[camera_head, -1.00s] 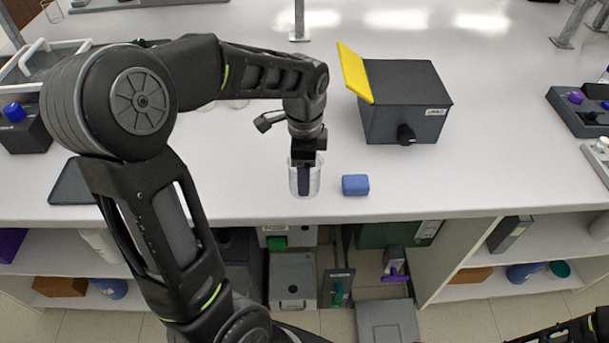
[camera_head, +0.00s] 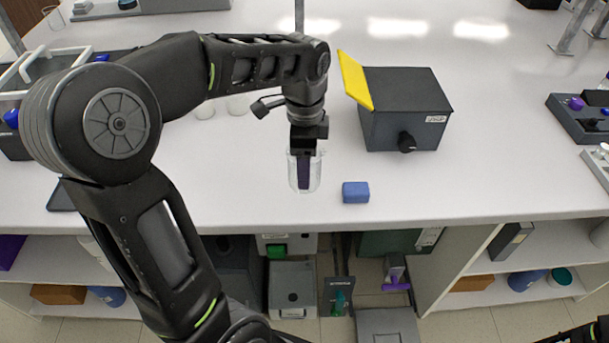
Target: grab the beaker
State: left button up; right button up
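The clear glass beaker (camera_head: 316,174) is upright near the front of the white bench, just left of a small blue block. My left gripper (camera_head: 304,170) reaches down on it from above, with a dark finger showing within the beaker's outline. I cannot tell whether that finger is inside the glass or behind it. The gripper looks shut on the beaker, which appears to hang slightly above the bench. Only a dark piece of my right arm shows at the lower right corner; its fingertips are out of view.
The blue block (camera_head: 355,192) lies close to the right of the beaker. A dark grey box (camera_head: 408,105) with a yellow flap (camera_head: 355,80) and a black knob stands behind it. Two pale containers (camera_head: 238,104) stand behind my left arm. The bench's front edge is close.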

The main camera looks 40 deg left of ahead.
pick_arm(q)
notch_tip(320, 180, up, 5)
jog(key=shift+r, duration=0.1)
dwell(0.7)
